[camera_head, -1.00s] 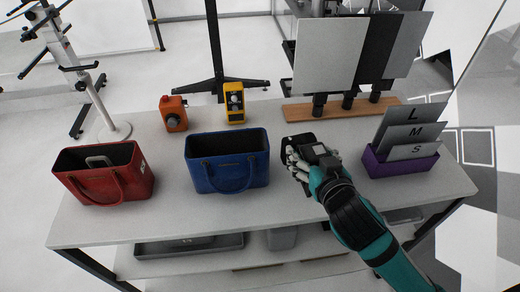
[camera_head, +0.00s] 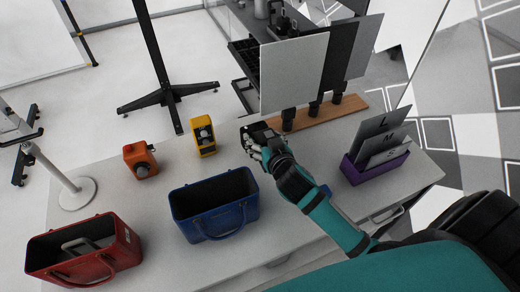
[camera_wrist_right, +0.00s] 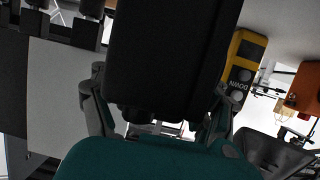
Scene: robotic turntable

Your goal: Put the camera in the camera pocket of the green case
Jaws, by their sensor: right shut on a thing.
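My right gripper (camera_head: 262,140) is shut on a black boxy thing (camera_head: 250,130) above the back of the table, left of the wooden board. In the right wrist view this black thing (camera_wrist_right: 170,55) fills the middle between the fingers; I cannot tell for sure that it is the camera. No green case shows in these frames. A blue open bag (camera_head: 214,207) and a red open bag (camera_head: 85,255) stand on the table to the left of my right arm. My left gripper is not in view.
An orange box with a round knob (camera_head: 140,160) and a yellow box (camera_head: 203,136) stand at the back. A purple holder (camera_head: 377,168) with lettered grey cards is on the right. Grey panels (camera_head: 293,75) rise from a wooden board (camera_head: 318,114). The white tabletop between bags and boxes is clear.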

